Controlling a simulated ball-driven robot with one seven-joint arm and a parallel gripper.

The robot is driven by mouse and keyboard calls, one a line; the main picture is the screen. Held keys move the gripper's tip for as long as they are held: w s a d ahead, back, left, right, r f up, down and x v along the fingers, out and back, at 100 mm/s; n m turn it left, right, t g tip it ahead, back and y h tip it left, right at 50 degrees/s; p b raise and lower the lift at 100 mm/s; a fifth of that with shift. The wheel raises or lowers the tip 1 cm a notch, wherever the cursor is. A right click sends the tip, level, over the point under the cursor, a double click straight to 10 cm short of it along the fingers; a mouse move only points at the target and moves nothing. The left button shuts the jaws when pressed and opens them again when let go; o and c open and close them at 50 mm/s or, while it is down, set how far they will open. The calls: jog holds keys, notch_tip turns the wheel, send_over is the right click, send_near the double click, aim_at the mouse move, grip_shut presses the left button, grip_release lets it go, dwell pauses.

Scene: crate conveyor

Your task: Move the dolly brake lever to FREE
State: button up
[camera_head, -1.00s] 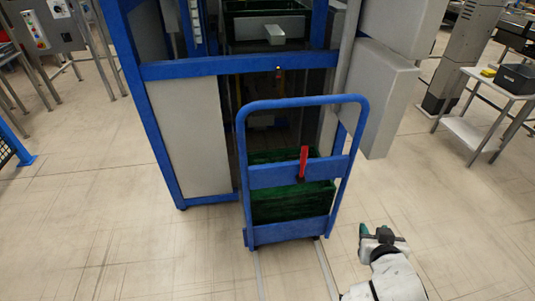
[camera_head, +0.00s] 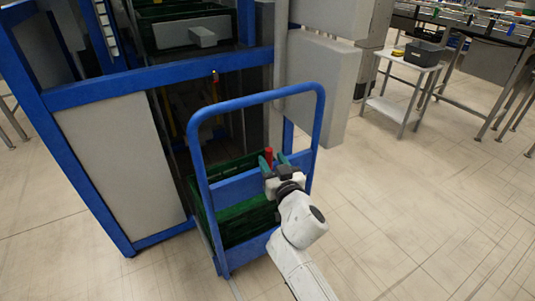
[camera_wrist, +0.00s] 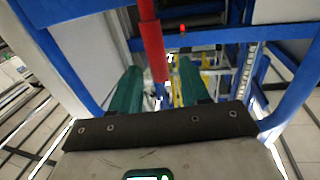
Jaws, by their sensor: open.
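The blue dolly (camera_head: 205,165) stands in front of the blue-framed machine. Its red brake lever (camera_head: 268,153) rises from the cross panel of the dolly's handle frame and is partly hidden by my gripper. My gripper (camera_head: 274,162) is open at the lever, with its green fingers spread. In the wrist view the red lever (camera_wrist: 151,48) comes down from the top, and its lower end lies between the two green fingertips (camera_wrist: 158,78), with a gap visible on each side. I cannot tell whether a finger touches it. No FREE marking is readable.
Green crates (camera_head: 238,218) sit on the dolly behind the handle frame. The blue machine frame (camera_head: 160,82) and a grey panel (camera_head: 318,90) stand close behind. A small table (camera_head: 400,100) with a dark bin stands at the back right. The floor on the right is clear.

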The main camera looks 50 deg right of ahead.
aim_at(270, 157)
jog(key=shift+x, duration=1.85)
jog(key=shift+c, duration=0.2)
grip_shut()
